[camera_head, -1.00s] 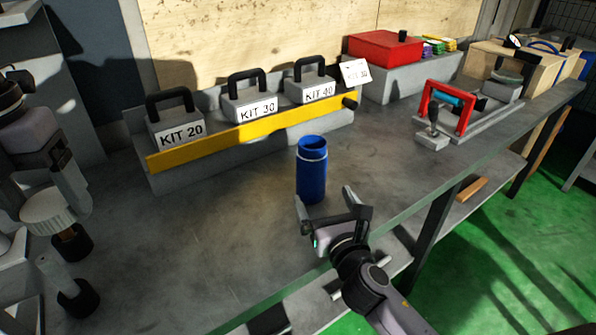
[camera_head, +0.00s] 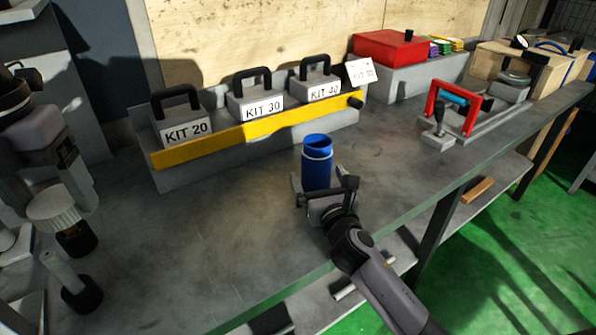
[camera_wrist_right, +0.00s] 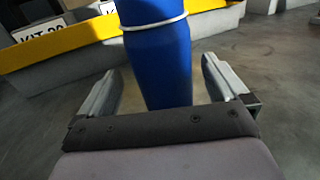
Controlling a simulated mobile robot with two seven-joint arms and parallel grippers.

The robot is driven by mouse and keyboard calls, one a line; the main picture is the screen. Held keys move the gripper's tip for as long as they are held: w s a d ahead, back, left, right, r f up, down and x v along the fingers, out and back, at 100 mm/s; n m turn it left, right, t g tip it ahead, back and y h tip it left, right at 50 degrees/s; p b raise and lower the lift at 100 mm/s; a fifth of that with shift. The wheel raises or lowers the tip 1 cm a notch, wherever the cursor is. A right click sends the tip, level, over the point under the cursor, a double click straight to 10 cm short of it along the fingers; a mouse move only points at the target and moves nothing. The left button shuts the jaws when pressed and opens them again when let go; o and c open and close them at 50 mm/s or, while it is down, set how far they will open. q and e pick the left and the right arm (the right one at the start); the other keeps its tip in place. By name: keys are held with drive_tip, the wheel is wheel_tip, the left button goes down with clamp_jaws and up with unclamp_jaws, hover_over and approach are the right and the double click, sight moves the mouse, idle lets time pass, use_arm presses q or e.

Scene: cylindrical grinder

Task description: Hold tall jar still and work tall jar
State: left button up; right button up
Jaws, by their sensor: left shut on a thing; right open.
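The tall jar (camera_head: 316,168) is a blue cylinder with a pale ring near its top. It stands upright on the bench, and its top looks open. My right gripper (camera_head: 322,185) is low at its near side, open. In the right wrist view the jar (camera_wrist_right: 160,65) stands between the two spread fingers, with a gap on each side; its base is hidden behind my gripper's bar. My left gripper (camera_head: 48,188) is at the far left, pointing down and shut on a pale ridged round cap (camera_head: 54,208), well away from the jar.
A grey rack with a yellow front strip (camera_head: 240,132) holds several labelled kit weights behind the jar. A red box (camera_head: 390,48) and a red-framed fixture (camera_head: 455,105) are to the right. Posts with black ends (camera_head: 80,295) stand at left. The bench middle (camera_head: 215,235) is clear.

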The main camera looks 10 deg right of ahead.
drive_tip(key=shift+w+d+f+b, duration=0.15)
drive_tip(key=shift+w+b, duration=0.25)
drive_tip(key=shift+w, duration=2.15)
drive_tip(key=c, duration=1.1)
